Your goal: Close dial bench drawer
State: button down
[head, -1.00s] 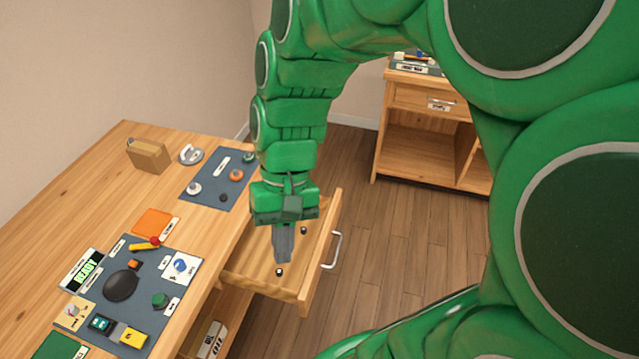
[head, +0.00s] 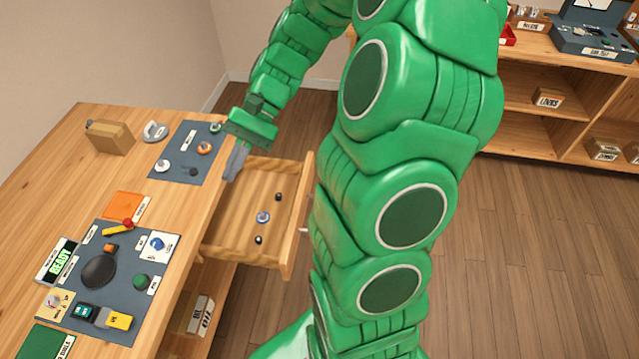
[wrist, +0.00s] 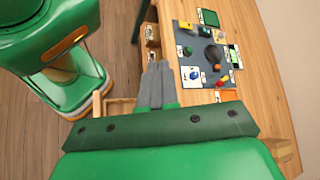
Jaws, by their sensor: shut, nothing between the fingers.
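The dial bench drawer (head: 235,237) stands pulled out from the right side of the wooden bench (head: 62,165). Inside it lie a blue-grey knob (head: 263,217) and two small dark knobs. Its front panel (head: 299,225) faces right, and my arm hides most of its handle. My gripper (head: 233,165) is shut and empty, with its fingers at the back left corner of the drawer, by the bench edge. I cannot tell if they touch it. In the wrist view the shut fingers (wrist: 158,88) point toward the bench, with a piece of the drawer (wrist: 98,104) at their left.
Two mats with dials and knobs lie on the bench, one dark mat (head: 125,265) in front and a smaller one (head: 180,152) behind. A cardboard box (head: 109,137) stands at the back. Shelves (head: 560,125) stand at the far right. The floor (head: 510,240) between is clear.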

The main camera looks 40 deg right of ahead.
aim_at(247, 181)
jog(key=w+d+f+m+t+y, duration=0.3)
jog(key=w+d+f+m+t, duration=0.15)
jog(key=d+f, duration=0.4)
jog(key=w+d+f+m+t+y, duration=0.3)
jog(key=w+d+f+m+y, duration=0.25)
jog(key=d, duration=0.45)
jog(key=s+d+f+m+t+h, duration=0.3)
jog(key=s+d+f+m+t, duration=0.25)
jog(key=d+f, duration=0.4)
jog(key=s+d+f+m+t+h, duration=0.35)
jog(key=s+d+f+m, duration=0.35)
jog(key=f, duration=0.4)
jog(key=shift+n+t+y, duration=0.3)
jog(key=shift+n+t, duration=0.15)
jog(key=shift+n, duration=0.3)
jog(key=x, duration=0.4)
jog(key=w+d+x, duration=0.1)
jog(key=x, duration=0.9)
jog(key=shift+w+d+f, duration=0.15)
jog(key=shift+w, duration=0.05)
jog(key=x, duration=2.4)
jog(key=shift+f, duration=0.1)
jog(key=shift+w+a, duration=0.3)
jog(key=shift+a, duration=0.05)
